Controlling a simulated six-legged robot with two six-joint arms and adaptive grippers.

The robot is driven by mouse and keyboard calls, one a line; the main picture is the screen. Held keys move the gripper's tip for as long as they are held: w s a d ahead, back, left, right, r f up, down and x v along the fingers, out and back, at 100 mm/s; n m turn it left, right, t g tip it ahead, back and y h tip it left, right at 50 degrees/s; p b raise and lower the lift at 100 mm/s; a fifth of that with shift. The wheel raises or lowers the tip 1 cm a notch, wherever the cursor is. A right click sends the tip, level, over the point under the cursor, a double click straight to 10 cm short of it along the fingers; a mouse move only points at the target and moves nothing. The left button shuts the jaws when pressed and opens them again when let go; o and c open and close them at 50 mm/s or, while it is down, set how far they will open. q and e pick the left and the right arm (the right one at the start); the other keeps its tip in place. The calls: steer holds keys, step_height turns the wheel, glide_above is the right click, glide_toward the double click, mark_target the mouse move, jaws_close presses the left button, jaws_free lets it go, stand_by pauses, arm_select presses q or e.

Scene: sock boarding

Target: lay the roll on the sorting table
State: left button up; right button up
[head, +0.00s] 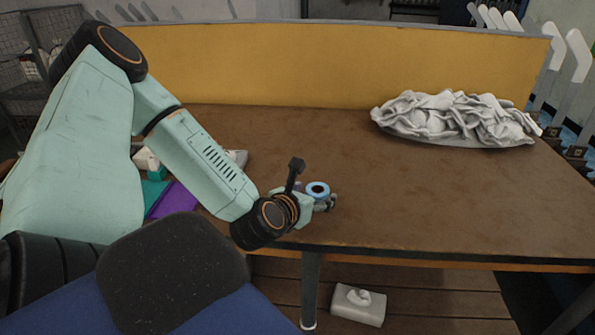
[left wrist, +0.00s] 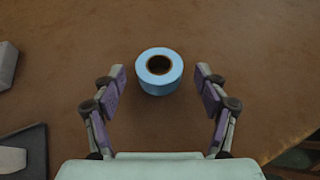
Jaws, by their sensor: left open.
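The light blue roll (head: 318,196) is on the brown sorting table (head: 420,205), near its front edge, and its dark core hole shows. It also shows in the left wrist view (left wrist: 159,88), lying flat with its hole facing the camera. My left gripper (head: 322,203) is open and empty by the roll. In the left wrist view, the purple-padded fingers of my left gripper (left wrist: 160,80) stand apart, one to each side of the roll, with clear gaps. The roll's lower part is partly hidden by the gripper in the head view. My right gripper does not show.
A heap of crumpled whitish cloth (head: 455,120) lies at the back right. A yellow panel (head: 330,65) closes the back. Purple (head: 174,200) and teal (head: 154,191) items lie partly behind my left arm. A tissue box (head: 358,306) is on the floor. The table's middle is clear.

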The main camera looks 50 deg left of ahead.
arm_select(q)
steer(key=p+v, duration=0.6)
steer(key=v, duration=0.3)
steer(key=shift+r, duration=0.2)
steer(key=shift+s+d+r, duration=0.1)
steer(key=shift+s+d, duration=0.05)
steer(key=shift+s, duration=0.35)
